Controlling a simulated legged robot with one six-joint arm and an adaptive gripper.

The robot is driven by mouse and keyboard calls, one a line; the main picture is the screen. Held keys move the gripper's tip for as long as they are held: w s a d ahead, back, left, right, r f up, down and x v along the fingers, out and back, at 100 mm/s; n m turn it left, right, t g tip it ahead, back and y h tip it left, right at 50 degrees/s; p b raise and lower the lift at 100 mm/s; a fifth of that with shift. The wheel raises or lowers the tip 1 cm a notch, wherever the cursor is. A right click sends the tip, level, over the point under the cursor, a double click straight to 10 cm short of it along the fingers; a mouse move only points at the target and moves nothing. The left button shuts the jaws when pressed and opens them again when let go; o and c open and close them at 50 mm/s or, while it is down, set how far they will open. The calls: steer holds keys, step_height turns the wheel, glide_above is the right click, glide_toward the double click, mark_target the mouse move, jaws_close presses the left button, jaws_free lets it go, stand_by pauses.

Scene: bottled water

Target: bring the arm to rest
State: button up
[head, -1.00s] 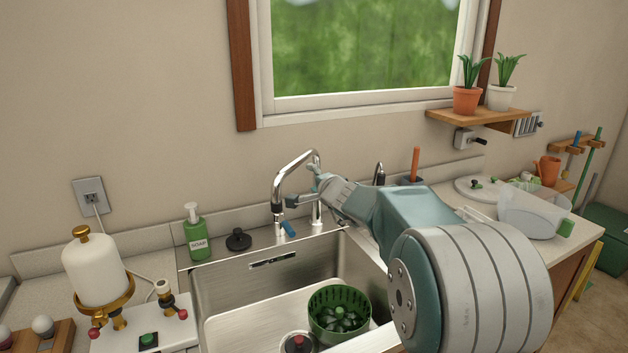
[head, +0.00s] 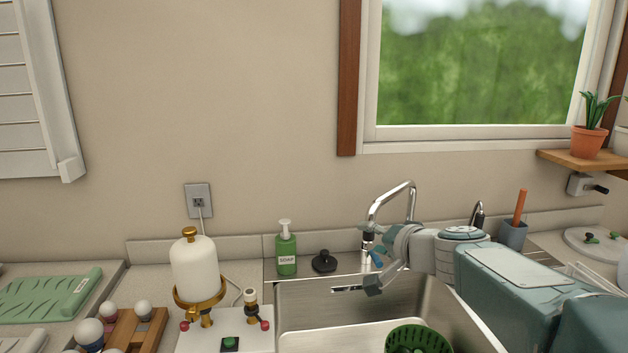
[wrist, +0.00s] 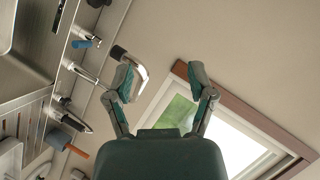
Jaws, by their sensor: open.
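My gripper (head: 370,270) is open and empty. In the head view it is above the sink, pointing left, in front of the chrome faucet (head: 412,192). In the wrist view my gripper (wrist: 160,78) shows its two fingers spread apart with nothing between them. Beyond them are the wall and the window (wrist: 243,150). My arm reaches in from the lower right of the head view. I cannot tell whether a finger touches the faucet.
The steel sink (head: 296,311) holds a green basket (head: 418,340). A green soap bottle (head: 286,253) and black stopper (head: 324,262) stand behind it. A white tank device (head: 195,268) stands left, beside a wooden rack (head: 137,333). A potted plant (head: 589,142) is at upper right.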

steer(key=s+a+f+n+g+h, duration=0.1)
steer(key=s+f+n+g, duration=0.1)
steer(key=s, duration=0.5)
steer(key=s+a+f+n+g, duration=0.2)
steer(key=s, duration=0.5)
steer(key=s+d+f+n+g+h, duration=0.1)
steer(key=s+d+f+h, duration=0.2)
steer(key=s, duration=0.4)
steer(key=s+d+f+n+g+h, duration=0.1)
steer(key=s+d+f+h, duration=0.1)
steer(key=s+d+f, duration=0.2)
steer(key=s, duration=0.2)
steer(key=shift+s+f+n+g+h, duration=0.3)
steer(key=shift+s+f+h, duration=0.05)
steer(key=shift+h, duration=0.05)
